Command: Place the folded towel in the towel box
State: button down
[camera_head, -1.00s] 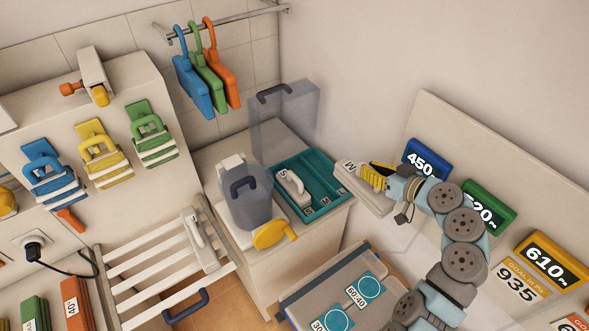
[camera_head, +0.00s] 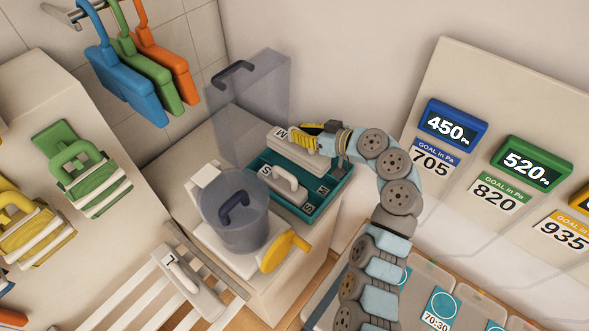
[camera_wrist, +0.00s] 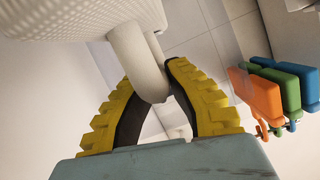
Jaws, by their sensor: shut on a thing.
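My gripper (camera_head: 302,139) has yellow ridged fingers. It is shut on the pale handle of a light folded towel (camera_head: 291,154) marked M. In the wrist view the fingers (camera_wrist: 152,82) close around the towel's pale handle (camera_wrist: 135,48). The teal towel box (camera_head: 338,193) stands on the pale cabinet, with compartments marked S and M. The held towel is over the far part of the box; I cannot tell whether it touches the box. A smaller pale towel (camera_head: 288,185) marked S lies in the box beside it.
A translucent panel (camera_head: 250,115) with a dark handle stands upright behind the box. A translucent bin (camera_head: 235,220) and yellow knob (camera_head: 284,250) are left and in front. A piece marked L (camera_head: 188,285) lies on the slatted rack (camera_head: 150,300). The wall with displays (camera_head: 453,125) is right.

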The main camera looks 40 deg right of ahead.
aim_at(329, 163)
notch_tip(329, 163, down, 9)
jog(key=shift+f+b, duration=0.1)
jog(key=shift+b, duration=0.2)
dwell(0.4)
jog(key=c, duration=1.2)
grip_release()
jog(key=shift+c, duration=0.2)
jog(key=shift+s, duration=0.1)
jog(key=shift+s+d+r, duration=0.15)
jog(key=shift+s+r, duration=0.1)
jog(key=shift+s, duration=0.05)
jog(key=v, duration=1.1)
jog(key=shift+s, duration=0.1)
